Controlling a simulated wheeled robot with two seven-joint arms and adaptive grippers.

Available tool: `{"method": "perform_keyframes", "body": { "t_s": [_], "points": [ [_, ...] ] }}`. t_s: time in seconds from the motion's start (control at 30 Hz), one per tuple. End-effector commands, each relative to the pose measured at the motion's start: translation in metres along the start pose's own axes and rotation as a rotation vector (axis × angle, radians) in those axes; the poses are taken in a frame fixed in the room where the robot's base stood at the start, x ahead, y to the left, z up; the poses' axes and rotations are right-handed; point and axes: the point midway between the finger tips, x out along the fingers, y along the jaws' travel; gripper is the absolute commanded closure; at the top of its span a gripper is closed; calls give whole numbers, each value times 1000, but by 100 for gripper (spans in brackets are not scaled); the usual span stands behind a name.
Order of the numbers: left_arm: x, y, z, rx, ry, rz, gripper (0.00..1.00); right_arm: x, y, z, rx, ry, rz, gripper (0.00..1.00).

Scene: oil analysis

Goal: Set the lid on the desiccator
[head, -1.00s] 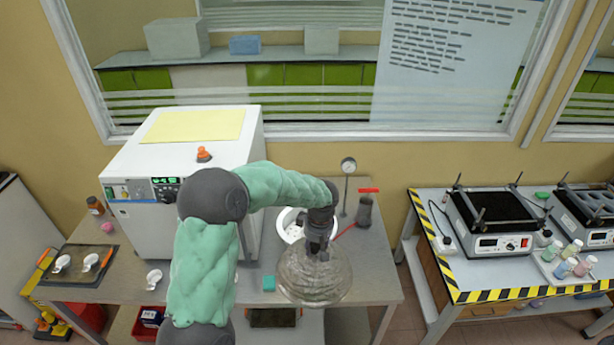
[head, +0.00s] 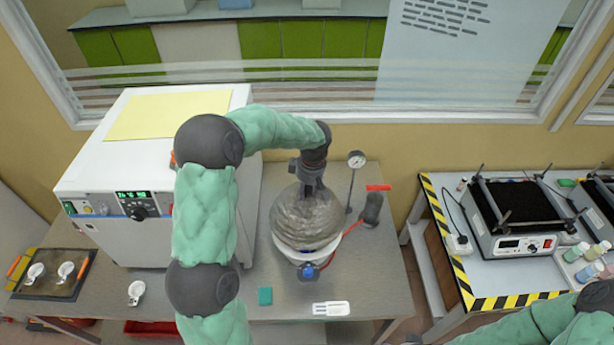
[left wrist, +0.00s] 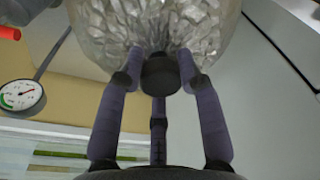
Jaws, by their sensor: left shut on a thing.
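My left gripper (head: 309,185) is shut on that knob; in the left wrist view the fingers (left wrist: 160,75) close around the knob, with the lid (left wrist: 155,30) beyond. The desiccator (head: 325,251) is a white bowl with a blue valve at its front. The lid is over the desiccator and hides most of it. Whether the lid touches the rim, I cannot tell. My right arm shows at the lower right, but its gripper is out of view.
A gauge on a stand (head: 355,160) and a dark pump with a red handle (head: 372,208) stand right of the desiccator. A white oven (head: 150,190) stands left.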

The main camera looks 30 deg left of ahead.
Motion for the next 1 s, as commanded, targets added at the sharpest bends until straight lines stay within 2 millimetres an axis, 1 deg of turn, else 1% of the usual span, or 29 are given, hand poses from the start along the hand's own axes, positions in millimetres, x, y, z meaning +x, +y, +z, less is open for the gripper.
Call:
{"method": "perform_keyframes", "body": {
  "t_s": [0.17,0.37,0.8,1.0],
  "points": [
    [1,1,0,0,1,2,100,1,0,0,0,-1,0,19],
    [10,1,1,0,1,3,100,4,2,0,0,0,0,19],
    [49,1,5,0,1,1,100,17,6,-1,0,0,0,19],
    [63,1,7,0,1,2,100,21,8,-1,0,0,0,19]
  ]
}}
